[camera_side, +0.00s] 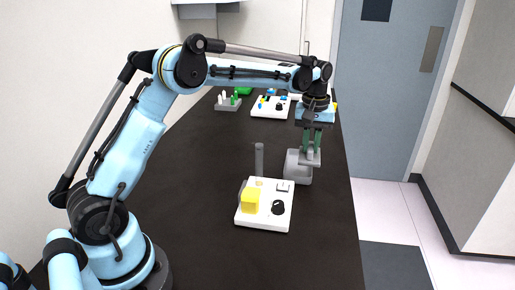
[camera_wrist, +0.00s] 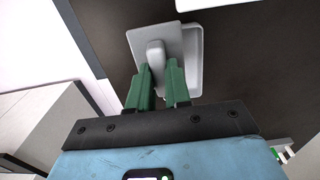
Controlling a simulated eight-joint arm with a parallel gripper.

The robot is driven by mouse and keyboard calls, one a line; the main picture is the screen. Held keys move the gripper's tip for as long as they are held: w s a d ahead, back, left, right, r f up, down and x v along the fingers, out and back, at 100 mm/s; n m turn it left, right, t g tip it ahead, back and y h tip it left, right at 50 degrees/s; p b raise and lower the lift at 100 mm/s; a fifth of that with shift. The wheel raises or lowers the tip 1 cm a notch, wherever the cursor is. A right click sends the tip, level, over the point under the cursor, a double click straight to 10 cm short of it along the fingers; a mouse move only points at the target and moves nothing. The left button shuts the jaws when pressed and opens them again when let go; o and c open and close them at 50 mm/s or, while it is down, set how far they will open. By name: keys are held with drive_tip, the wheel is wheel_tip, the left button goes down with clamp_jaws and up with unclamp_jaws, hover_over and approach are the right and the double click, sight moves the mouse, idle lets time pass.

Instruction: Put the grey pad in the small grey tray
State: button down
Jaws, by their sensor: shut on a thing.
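My gripper (camera_side: 312,148) has green fingers shut on the raised handle of the grey pad (camera_side: 311,160). In the wrist view, the fingers (camera_wrist: 159,78) pinch that handle above the pad's flat square plate (camera_wrist: 172,40). The small grey tray (camera_side: 297,178) stands on the dark table just below the pad. The pad overlaps the tray's right part in the side view. In the wrist view, the pad covers much of the tray (camera_wrist: 198,60), whose right rim shows beyond it. The pad appears held above the tray; the exact gap cannot be told.
A white device (camera_side: 268,221) with a yellow block (camera_side: 250,201) and black knob stands in front of the tray. A grey post (camera_side: 259,160) rises left of it. Another white panel (camera_side: 268,113) and a rack (camera_side: 228,104) stand farther back. The table's right edge is close to the tray.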

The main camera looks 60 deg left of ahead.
drive_tip(key=a+f, duration=0.1)
drive_tip(key=a, duration=0.1)
drive_tip(key=w+a+f, duration=0.1)
drive_tip(key=a, duration=0.1)
drive_tip(key=w+a+f, duration=0.1)
drive_tip(key=shift+a+f, duration=0.35)
drive_tip(key=shift+a, duration=0.05)
drive_tip(key=shift+f, duration=2)
drive_tip(key=shift+f, duration=0.15)
drive_tip(key=c, duration=1.1)
unclamp_jaws()
